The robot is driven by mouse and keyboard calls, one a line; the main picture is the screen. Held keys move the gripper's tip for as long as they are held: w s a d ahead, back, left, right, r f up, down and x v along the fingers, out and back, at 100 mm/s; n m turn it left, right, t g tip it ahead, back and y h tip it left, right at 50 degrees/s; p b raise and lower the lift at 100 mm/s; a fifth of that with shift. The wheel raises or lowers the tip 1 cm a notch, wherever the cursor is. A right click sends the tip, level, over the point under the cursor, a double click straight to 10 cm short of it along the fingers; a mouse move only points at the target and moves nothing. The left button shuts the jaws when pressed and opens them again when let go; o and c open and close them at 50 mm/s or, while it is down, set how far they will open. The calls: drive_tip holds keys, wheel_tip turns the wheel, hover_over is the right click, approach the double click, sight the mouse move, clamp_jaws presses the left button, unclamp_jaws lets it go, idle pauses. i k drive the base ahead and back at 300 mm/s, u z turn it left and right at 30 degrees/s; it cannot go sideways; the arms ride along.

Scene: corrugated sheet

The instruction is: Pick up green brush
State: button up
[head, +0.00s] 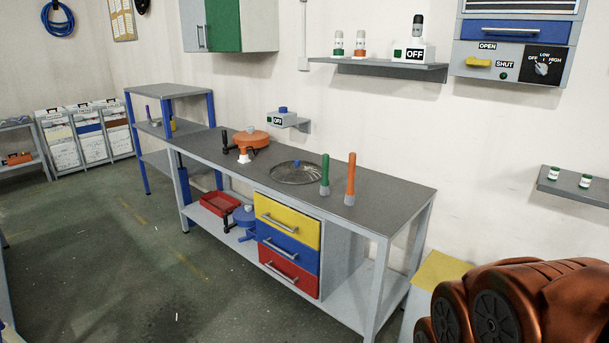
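A green brush (325,172) stands upright on the grey workbench top (400,190), with a grey end at the bottom and its green handle pointing up. It is right of a round dark grate or basin (296,172) set in the bench top. A similar orange brush (350,178) stands upright just to its right, with a small gap between them. My gripper is not in view, so whether it is open or shut does not show.
An orange pan (251,139) and a small white-and-orange item (243,155) are farther left on the bench. Coloured drawers (287,240) are below. A wall shelf (380,68) hangs above the brushes. Open floor (120,270) lies in front of the bench.

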sight(325, 190)
drive_tip(key=u, duration=0.45)
drive_tip(key=i, duration=1.35)
drive_tip(key=u, duration=0.2)
drive_tip(key=i, duration=1.5)
drive_tip(key=z, duration=0.3)
